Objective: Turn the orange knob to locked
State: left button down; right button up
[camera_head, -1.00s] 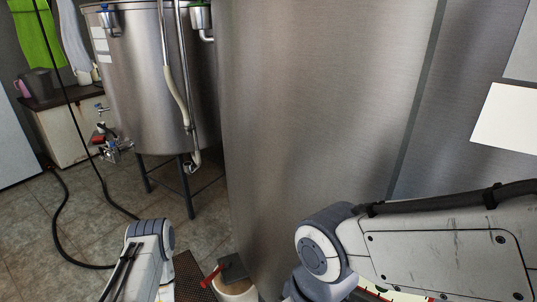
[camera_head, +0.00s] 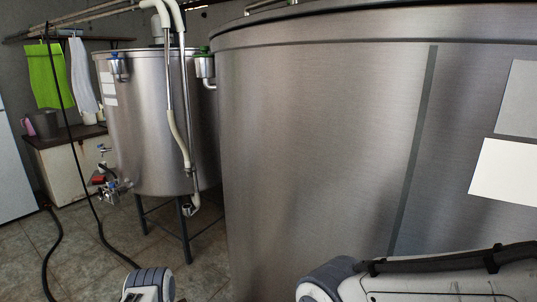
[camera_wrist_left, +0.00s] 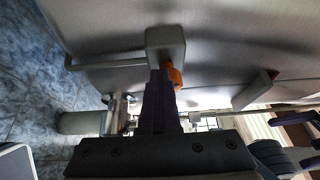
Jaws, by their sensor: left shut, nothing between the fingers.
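In the left wrist view an orange knob (camera_wrist_left: 175,76) sits at the end of a grey block (camera_wrist_left: 166,44) against a metal surface. My left gripper (camera_wrist_left: 161,75) is shut with nothing in it. Its dark fingers overlap the knob's left side in the picture and hide part of it. I cannot tell whether they touch it or which setting it points to. Only part of my left arm shows at the bottom of the head view. My right gripper is out of view; part of its arm shows at the lower right.
A large steel tank (camera_head: 320,150) fills the middle and right of the head view. A smaller tank (camera_head: 150,120) on legs stands behind left, with pipes. A black hose (camera_head: 92,200) hangs to the tiled floor.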

pick_arm(q)
jog(key=shift+r, duration=0.25)
jog(key=shift+r+p, duration=0.7)
jog(key=shift+p, duration=0.2)
jog(key=shift+r, duration=0.15)
jog(key=s+a, duration=0.4)
jog(key=shift+s+p, duration=0.35)
jog(key=shift+p, duration=0.05)
jog(key=shift+r, duration=0.1)
dwell(0.4)
